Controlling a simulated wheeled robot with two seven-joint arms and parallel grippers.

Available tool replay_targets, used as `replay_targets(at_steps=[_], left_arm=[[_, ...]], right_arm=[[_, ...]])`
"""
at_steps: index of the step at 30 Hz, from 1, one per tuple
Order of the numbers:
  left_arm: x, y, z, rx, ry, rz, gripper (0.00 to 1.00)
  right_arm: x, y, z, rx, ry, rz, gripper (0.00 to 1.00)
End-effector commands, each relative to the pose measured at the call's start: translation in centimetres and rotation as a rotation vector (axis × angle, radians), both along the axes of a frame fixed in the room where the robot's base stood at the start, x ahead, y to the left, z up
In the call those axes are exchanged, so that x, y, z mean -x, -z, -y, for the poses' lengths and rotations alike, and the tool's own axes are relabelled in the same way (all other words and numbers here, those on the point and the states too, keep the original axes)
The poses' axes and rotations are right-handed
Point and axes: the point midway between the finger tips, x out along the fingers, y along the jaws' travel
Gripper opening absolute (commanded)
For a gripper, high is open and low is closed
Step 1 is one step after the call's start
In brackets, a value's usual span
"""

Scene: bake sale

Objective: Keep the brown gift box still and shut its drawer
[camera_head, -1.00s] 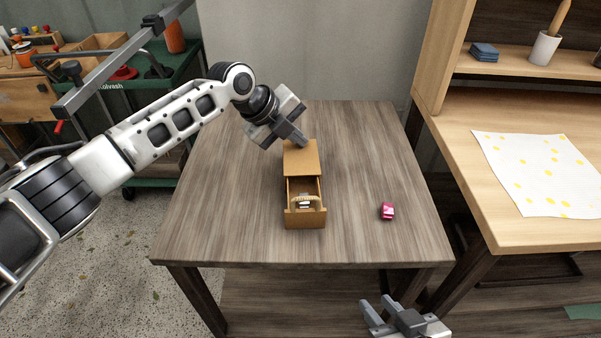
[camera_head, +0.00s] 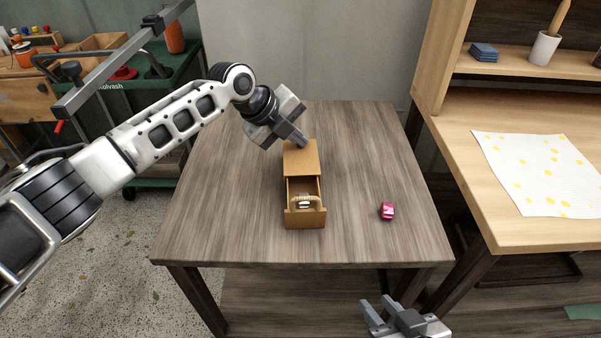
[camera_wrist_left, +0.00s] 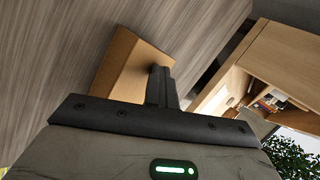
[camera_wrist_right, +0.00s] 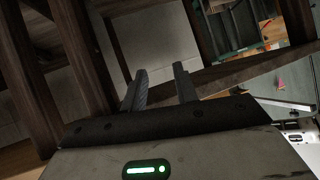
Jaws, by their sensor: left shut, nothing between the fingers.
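The brown gift box (camera_head: 301,160) stands on the grey-brown table. Its drawer (camera_head: 305,217) is pulled out toward me, with a loop handle on the front and a small pale item inside. My left gripper (camera_head: 302,142) is shut and empty at the back end of the box. In the left wrist view its closed fingers (camera_wrist_left: 161,86) are right beside the box (camera_wrist_left: 128,66); I cannot tell whether they touch it. My right gripper (camera_head: 375,308) is open and empty, low in front of the table's near edge. In the right wrist view its fingers (camera_wrist_right: 160,88) are apart.
A small pink item (camera_head: 387,211) lies on the table (camera_head: 230,220) right of the drawer. The tabletop around the box is otherwise clear. A wooden desk (camera_head: 470,150) with a yellow-dotted sheet (camera_head: 540,175) stands at the right. A green cart (camera_head: 160,90) is at the back left.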

Motion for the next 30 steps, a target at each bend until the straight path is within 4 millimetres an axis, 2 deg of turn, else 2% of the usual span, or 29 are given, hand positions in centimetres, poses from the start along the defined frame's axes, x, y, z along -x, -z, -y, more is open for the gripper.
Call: replay_targets(at_steps=[1,7,8,10,11,13,17,19,23,30], left_arm=[[0.3,1.0,-0.2,-0.014,0.001,-0.017,0.00],[0.3,1.0,-0.2,-0.014,0.001,-0.017,0.00],[0.3,1.0,-0.2,-0.014,0.001,-0.017,0.00],[0.3,1.0,-0.2,-0.014,0.001,-0.017,0.00],[0.3,1.0,-0.2,-0.014,0.001,-0.017,0.00],[0.3,1.0,-0.2,-0.014,0.001,-0.017,0.00],[0.3,1.0,-0.2,-0.014,0.001,-0.017,0.00],[0.3,1.0,-0.2,-0.015,0.001,-0.017,0.00],[0.3,1.0,-0.3,-0.015,0.000,-0.017,0.00],[0.3,1.0,-0.3,-0.015,0.000,-0.017,0.00]], right_arm=[[0.0,0.1,0.0,0.000,0.000,0.000,0.29],[0.0,0.0,0.0,0.000,0.000,0.001,0.29],[0.0,0.0,0.0,0.000,0.000,0.001,0.24],[-0.2,-0.1,-0.1,-0.005,-0.003,0.002,0.04],[-0.4,-0.3,-0.3,-0.014,-0.006,0.001,0.00],[-0.9,-0.7,-1.2,-0.054,-0.026,-0.015,0.00],[-2.1,-2.5,-4.7,-0.195,-0.113,-0.093,0.00],[-2.6,-4.0,-7.2,-0.254,-0.201,-0.143,0.00],[-2.3,-7.0,-11.4,-0.276,-0.409,-0.230,0.00],[-3.1,-13.9,-16.9,0.042,-0.873,0.004,0.00]])
